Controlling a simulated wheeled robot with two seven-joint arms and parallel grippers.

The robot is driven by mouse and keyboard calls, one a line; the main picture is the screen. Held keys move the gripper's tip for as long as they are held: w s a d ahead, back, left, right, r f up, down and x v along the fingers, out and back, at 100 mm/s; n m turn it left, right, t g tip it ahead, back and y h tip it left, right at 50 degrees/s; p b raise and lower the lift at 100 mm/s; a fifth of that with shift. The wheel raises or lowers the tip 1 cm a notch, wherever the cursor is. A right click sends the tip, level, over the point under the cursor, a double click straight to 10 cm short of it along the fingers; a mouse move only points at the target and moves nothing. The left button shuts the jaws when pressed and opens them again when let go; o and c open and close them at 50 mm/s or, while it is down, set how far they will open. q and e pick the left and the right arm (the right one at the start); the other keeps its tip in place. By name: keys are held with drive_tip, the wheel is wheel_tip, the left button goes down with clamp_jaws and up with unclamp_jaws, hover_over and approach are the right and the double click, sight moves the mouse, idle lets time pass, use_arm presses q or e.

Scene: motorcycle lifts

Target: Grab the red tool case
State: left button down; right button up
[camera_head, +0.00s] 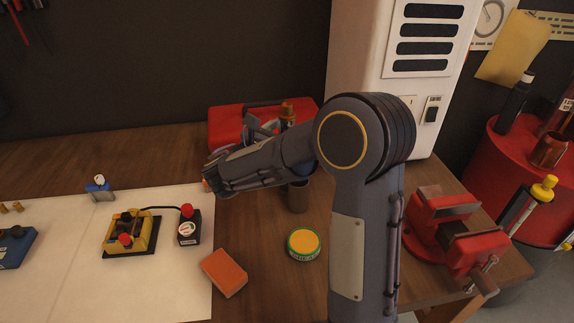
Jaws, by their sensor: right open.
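The red tool case (228,116) lies at the back of the wooden workbench, with a dark handle along its top. My right arm reaches in from the lower right and bends left in front of the case. My right gripper (257,128) is open, in front of the case in the picture, and covers part of its front. I cannot tell whether the fingers touch the case. The case's lower right part is hidden by my arm. My left gripper is not in view.
An orange-brown bottle (287,114) stands beside the case. A dark cup (298,197), round tin (303,244) and orange block (224,272) are nearer. A red vise (455,232) is at right. A white cabinet (372,55) stands behind. The back left bench is clear.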

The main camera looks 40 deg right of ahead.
drive_tip(key=shift+c, duration=0.3)
clamp_jaws()
drive_tip(key=shift+r, duration=0.1)
idle(0.4)
